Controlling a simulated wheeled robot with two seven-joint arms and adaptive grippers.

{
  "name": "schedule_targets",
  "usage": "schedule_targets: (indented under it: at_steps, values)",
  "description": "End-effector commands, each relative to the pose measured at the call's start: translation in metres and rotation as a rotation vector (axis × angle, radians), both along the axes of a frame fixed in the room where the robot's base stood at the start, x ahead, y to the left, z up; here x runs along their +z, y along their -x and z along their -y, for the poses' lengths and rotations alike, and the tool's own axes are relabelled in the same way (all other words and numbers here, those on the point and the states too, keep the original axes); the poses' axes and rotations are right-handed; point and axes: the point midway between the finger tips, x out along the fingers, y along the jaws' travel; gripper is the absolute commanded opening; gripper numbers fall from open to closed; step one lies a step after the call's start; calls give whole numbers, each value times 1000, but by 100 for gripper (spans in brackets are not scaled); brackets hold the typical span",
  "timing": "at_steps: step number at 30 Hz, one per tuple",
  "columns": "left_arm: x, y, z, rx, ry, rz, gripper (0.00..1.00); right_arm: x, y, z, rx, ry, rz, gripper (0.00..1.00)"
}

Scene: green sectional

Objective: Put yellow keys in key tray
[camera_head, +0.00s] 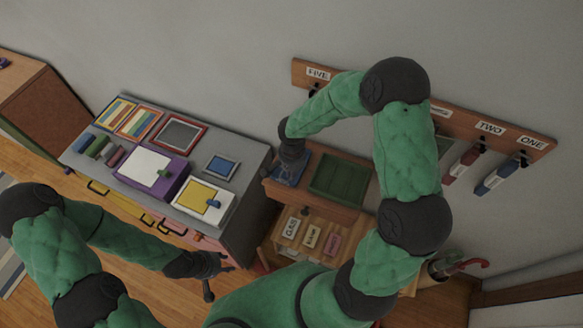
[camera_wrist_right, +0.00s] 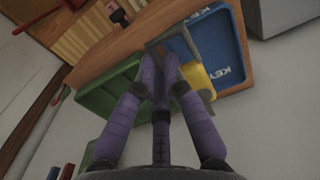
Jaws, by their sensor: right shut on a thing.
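The yellow keys (camera_wrist_right: 200,77) are in the right wrist view, partly hidden by the purple fingers of my right gripper (camera_wrist_right: 167,72), which is shut on them. They overlap the edge of the blue key tray (camera_wrist_right: 222,40), marked "KEY"; whether they touch it, I cannot tell. In the head view my right gripper (camera_head: 291,153) is above the blue key tray (camera_head: 287,175), at the left end of a wooden shelf; the keys cannot be made out there. My left gripper (camera_head: 211,277) is open and empty, low in front of the grey cabinet.
A green tray (camera_head: 340,181) sits right beside the key tray. Labelled blocks (camera_head: 311,236) stand on the shelf below. A wall rack (camera_head: 490,128) holds hanging tags. The grey cabinet (camera_head: 236,180) on the left carries coloured boxes and frames.

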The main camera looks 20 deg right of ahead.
Motion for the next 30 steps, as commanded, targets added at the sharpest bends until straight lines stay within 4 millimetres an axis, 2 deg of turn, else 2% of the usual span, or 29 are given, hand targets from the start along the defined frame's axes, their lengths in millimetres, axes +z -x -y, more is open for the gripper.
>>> schedule_targets:
  at_steps: [3, 13, 23, 30]
  values:
    - [5, 0, 0, 0, 0, 0, 40, -9, -18, 9, -2, 0, -1, 0]
    - [8, 0, 0, 0, 0, 0, 40, -52, -50, 24, -1, -1, -1, 0]
    - [10, 0, 0, 0, 0, 0, 40, -69, -62, 30, -1, 0, -1, 0]
    - [15, 0, 0, 0, 0, 0, 40, -96, -62, 30, 0, 0, -1, 0]
